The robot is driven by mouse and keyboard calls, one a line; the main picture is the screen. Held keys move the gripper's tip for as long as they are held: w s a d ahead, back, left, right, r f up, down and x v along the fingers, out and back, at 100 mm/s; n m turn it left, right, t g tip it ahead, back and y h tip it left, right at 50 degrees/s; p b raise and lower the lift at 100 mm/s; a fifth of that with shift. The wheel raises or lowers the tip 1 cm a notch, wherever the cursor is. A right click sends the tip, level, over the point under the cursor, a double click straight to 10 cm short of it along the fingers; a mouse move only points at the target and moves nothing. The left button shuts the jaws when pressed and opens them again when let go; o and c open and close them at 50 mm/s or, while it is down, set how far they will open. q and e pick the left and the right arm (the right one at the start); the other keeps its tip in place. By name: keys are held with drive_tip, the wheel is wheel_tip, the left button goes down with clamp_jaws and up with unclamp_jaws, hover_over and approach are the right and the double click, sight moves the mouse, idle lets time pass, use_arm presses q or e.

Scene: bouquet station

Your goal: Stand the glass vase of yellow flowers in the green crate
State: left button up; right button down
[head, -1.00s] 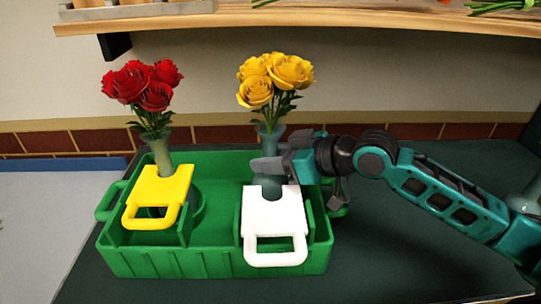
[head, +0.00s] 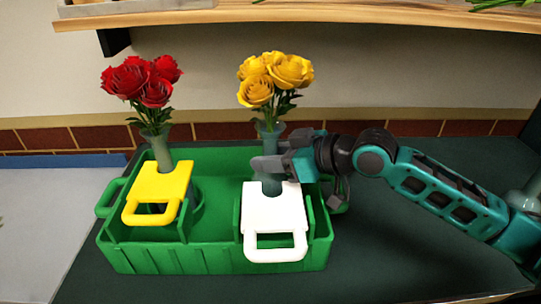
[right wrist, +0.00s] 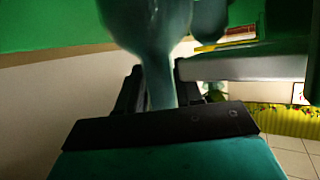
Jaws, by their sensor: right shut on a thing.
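The glass vase of yellow flowers (head: 271,186) is upright over the right part of the green crate (head: 215,262). It also shows in the right wrist view as a greenish glass shape (right wrist: 160,80) between the fingers. My right gripper (head: 268,165) is shut on the vase below its flared rim, reaching in from the right. The lower vase meets the slot of a white plate with a handle (head: 272,216); its base is hidden, so I cannot tell whether it touches the crate floor. My left gripper is out of view.
A vase of red roses (head: 160,150) stands in the crate's left part, with a yellow handled plate (head: 158,185) around it. A wooden shelf (head: 330,17) runs above at the back. The dark counter (head: 400,265) is clear at the front right.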

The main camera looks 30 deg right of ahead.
drive_tip(key=shift+r, duration=0.15)
drive_tip(key=c, duration=0.7)
unclamp_jaws()
drive_tip(key=shift+o, duration=0.2)
drive_tip(key=shift+f, duration=0.25)
use_arm(q)
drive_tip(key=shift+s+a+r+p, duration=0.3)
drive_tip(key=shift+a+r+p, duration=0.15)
drive_tip(key=shift+p, duration=0.6)
use_arm(e)
drive_tip(key=v, duration=1.3)
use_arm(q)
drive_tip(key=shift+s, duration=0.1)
use_arm(e)
drive_tip(key=shift+r, duration=0.15)
